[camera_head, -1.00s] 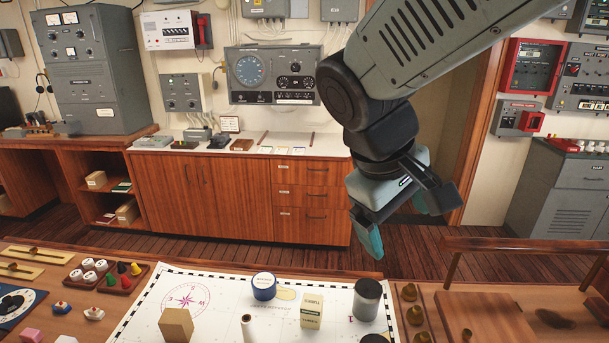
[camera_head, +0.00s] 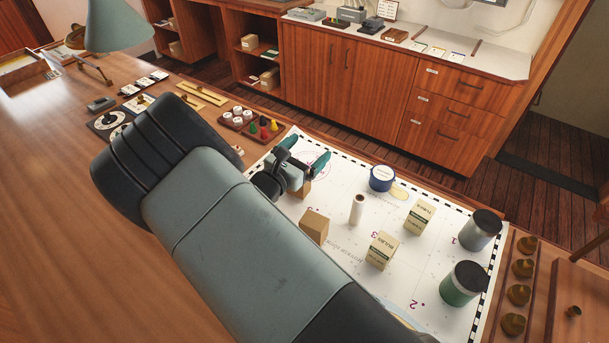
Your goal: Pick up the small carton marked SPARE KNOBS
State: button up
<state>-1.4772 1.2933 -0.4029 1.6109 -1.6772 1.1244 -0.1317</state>
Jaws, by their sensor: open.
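No label reading SPARE KNOBS is legible from here. A small tan carton (camera_head: 314,226) stands on the white chart (camera_head: 340,190), no marking readable on its visible sides. Another tan carton (camera_head: 305,190) is mostly hidden by my gripper. A cream carton marked TUBES (camera_head: 419,217) and one that seems to read BULBS (camera_head: 381,251) stand further right. My gripper (camera_head: 306,153) is open over the chart's left part, its teal fingers apart. It is close to the partly hidden carton; I cannot tell whether they touch.
A white roll (camera_head: 357,209), a blue-and-white round container (camera_head: 381,178), a grey canister (camera_head: 478,230) and a green canister (camera_head: 464,283) stand on the chart. A tray of pegs (camera_head: 250,124) lies beyond my gripper. Brass knobs (camera_head: 518,294) line the right. Bare chart lies between the items.

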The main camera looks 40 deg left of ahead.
jog(key=shift+s+a+f+n+y, duration=0.8)
jog(key=shift+s+a+f+n, duration=0.15)
jog(key=shift+a+f, duration=0.2)
notch_tip(320, 180, down, 7)
jog(key=shift+d, duration=0.1)
jog(key=w, duration=0.2)
jog(key=shift+w+r, duration=0.1)
jog(key=shift+w, duration=0.2)
jog(key=shift+w+a, duration=0.2)
jog(key=shift+w, duration=0.1)
jog(key=shift+c, duration=0.2)
jog(key=shift+r, duration=0.1)
jog(key=c, duration=1.2)
